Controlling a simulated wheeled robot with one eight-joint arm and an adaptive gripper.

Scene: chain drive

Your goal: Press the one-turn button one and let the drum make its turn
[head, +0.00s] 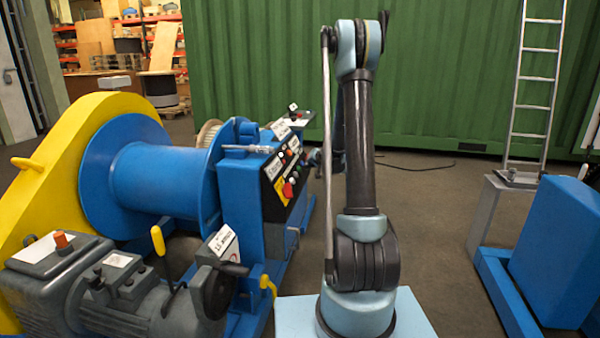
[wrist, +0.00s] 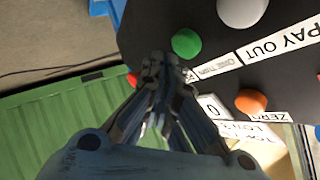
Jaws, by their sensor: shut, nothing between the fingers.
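The blue drum (head: 155,185) sits between its flanges at the left in the head view. The black control panel (head: 272,172) is on the blue housing right of it. In the wrist view, a green button (wrist: 186,42) sits beside a small white label (wrist: 214,66) that seems to read "ONE TURN". My gripper (wrist: 158,62) is shut and empty, its fingertips just beside the green button in the picture. I cannot tell whether they touch the panel. In the head view my gripper (head: 316,158) is small, at the panel's right, partly hidden by my arm.
A pale button (wrist: 242,9), an orange button (wrist: 250,102) and a "PAY OUT" label (wrist: 288,40) are close by on the panel. A yellow guard (head: 75,140) and grey motor (head: 130,300) flank the drum. Open floor (head: 430,200) lies right of my arm.

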